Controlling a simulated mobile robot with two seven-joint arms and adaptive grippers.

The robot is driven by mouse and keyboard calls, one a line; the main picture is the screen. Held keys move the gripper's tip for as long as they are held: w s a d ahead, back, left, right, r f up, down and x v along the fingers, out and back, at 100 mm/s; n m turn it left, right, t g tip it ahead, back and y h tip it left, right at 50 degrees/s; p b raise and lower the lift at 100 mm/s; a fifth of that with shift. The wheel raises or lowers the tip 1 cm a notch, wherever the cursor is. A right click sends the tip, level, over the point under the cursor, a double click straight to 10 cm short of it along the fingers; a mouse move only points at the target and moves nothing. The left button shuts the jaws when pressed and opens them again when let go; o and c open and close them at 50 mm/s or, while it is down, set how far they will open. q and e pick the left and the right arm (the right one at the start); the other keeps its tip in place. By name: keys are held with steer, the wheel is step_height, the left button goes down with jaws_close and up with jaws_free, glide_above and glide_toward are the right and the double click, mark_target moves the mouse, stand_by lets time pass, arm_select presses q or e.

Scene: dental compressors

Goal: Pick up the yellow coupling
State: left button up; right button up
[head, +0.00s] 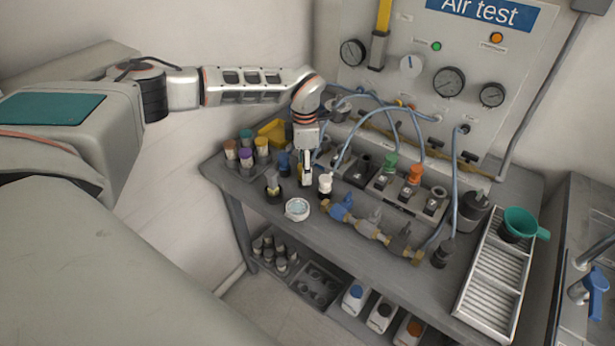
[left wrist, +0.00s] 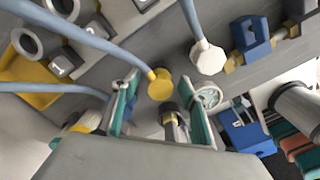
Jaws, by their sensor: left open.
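The yellow coupling (left wrist: 160,84) shows in the left wrist view as a round yellow end on a blue hose. It lies ahead of and between the fingers of my open left gripper (left wrist: 161,98), apparently not held. In the head view my left gripper (head: 306,172) points down over the left part of the bench. A small yellow part (head: 300,171) shows beside its fingers, mostly hidden. A white coupling (head: 325,183) stands just right of the gripper; it also shows in the left wrist view (left wrist: 208,58). My right gripper is not in view.
Coloured-cap bottles (head: 246,156) and a yellow bin (head: 273,131) stand left of the gripper. A round gauge (head: 297,209) and blue valve (head: 342,208) lie in front. Blue hoses (head: 385,112) hang from the test panel behind. A slatted tray (head: 492,272) sits right.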

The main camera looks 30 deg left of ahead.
arm_select(q)
steer(key=shift+s+a+f, duration=0.15)
steer(key=shift+s, duration=0.05)
steer(key=c, duration=1.2)
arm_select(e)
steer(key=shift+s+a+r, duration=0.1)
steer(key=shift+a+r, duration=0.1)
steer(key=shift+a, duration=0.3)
